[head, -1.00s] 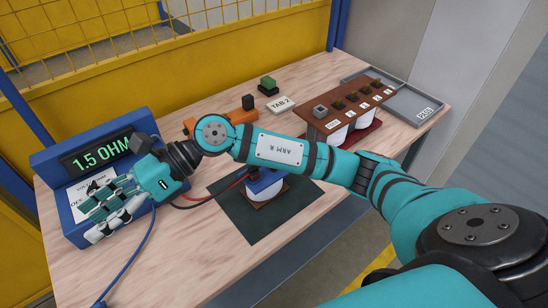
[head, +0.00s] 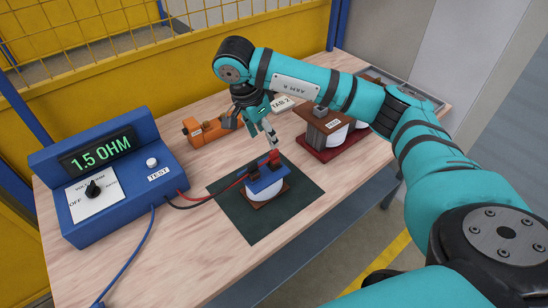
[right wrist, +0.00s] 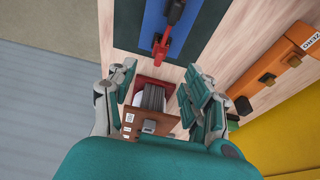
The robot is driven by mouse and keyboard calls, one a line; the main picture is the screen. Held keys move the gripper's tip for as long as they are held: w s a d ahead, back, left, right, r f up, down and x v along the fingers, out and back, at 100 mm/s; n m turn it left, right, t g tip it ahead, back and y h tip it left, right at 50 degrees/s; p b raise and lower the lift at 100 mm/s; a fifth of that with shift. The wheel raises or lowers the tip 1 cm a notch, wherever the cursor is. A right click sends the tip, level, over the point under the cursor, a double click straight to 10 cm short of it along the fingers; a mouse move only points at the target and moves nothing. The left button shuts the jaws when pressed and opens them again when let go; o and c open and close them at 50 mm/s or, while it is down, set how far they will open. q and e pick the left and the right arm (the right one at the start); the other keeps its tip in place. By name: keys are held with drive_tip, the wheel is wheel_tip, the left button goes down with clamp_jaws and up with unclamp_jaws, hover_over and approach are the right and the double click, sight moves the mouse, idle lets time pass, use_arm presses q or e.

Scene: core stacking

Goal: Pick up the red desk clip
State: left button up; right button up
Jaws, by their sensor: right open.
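The red desk clip (head: 274,157) sits at the far right end of the blue top (head: 266,181) of a white coil core on a dark green mat (head: 246,227). A red lead runs to it. In the right wrist view the red clip (right wrist: 161,47) shows at top centre, just beyond the fingertips. My right gripper (head: 268,136) is open and empty, fingers pointing down, slightly above and behind the clip. Its fingers (right wrist: 159,72) stand apart in the wrist view. I cannot tell whether a finger touches the clip. My left gripper is not in view.
A blue meter (head: 120,193) reading 1.5 OHM stands at left. A black clip (head: 251,172) is on the same core. An orange tool (head: 205,131) and the TAB-2 plate (head: 285,103) lie behind.

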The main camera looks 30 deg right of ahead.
sight(272, 152)
drive_tip(key=p+x, duration=0.1)
drive_tip(key=x, duration=0.4)
drive_tip(key=shift+f, duration=0.25)
drive_tip(key=shift+d+f+p, duration=0.2)
drive_tip(key=shift+f+p, duration=0.15)
drive_tip(key=shift+p, duration=0.05)
drive_tip(key=p+x, duration=0.1)
drive_tip(key=x, duration=0.2)
drive_tip(key=shift+d+f, duration=0.15)
drive_tip(key=shift+f, duration=0.15)
drive_tip(key=shift+w+d+f, duration=0.1)
drive_tip(key=shift+f, duration=0.25)
drive_tip(key=shift+c, duration=0.2)
clamp_jaws()
